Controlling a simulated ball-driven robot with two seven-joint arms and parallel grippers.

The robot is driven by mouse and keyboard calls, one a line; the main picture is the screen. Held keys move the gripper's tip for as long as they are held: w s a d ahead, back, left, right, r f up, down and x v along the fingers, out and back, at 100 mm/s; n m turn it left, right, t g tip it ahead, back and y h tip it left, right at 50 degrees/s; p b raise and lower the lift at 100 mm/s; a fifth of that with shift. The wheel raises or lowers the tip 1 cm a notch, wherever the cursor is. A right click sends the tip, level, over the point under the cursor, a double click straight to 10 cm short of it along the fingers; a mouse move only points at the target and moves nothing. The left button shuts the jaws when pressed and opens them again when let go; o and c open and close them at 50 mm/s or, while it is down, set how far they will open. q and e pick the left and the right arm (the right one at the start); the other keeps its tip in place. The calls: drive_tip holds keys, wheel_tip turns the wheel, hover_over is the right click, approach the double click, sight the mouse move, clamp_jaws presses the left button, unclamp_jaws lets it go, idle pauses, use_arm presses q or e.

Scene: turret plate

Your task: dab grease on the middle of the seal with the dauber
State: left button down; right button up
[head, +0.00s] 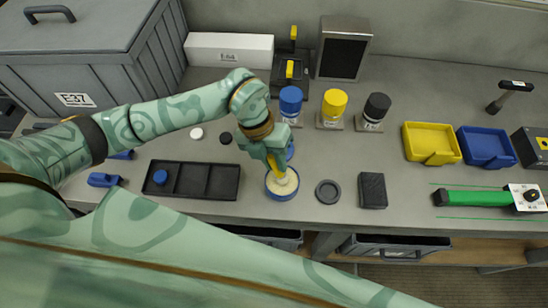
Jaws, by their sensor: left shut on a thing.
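My left gripper (268,152) is shut on the yellow dauber (273,164), pointing down over the blue-rimmed pot (270,192) of cream-coloured grease. The dauber's lower end is at or in the grease; I cannot tell how deep. A dark round disc with a raised ring (328,191) lies flat on the bench just right of the pot; it may be the seal, but I cannot tell for sure. My right gripper is not in view.
A black compartment tray (207,181) lies left of the pot, and a dark block (372,190) lies right of the disc. Blue, yellow and black capped bottles (334,103) stand behind. The bench between block and tool is clear.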

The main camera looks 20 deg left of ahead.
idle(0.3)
use_arm(q)
wheel_tip(320, 180, up, 7)
drive_tip(key=p, duration=0.6)
idle(0.7)
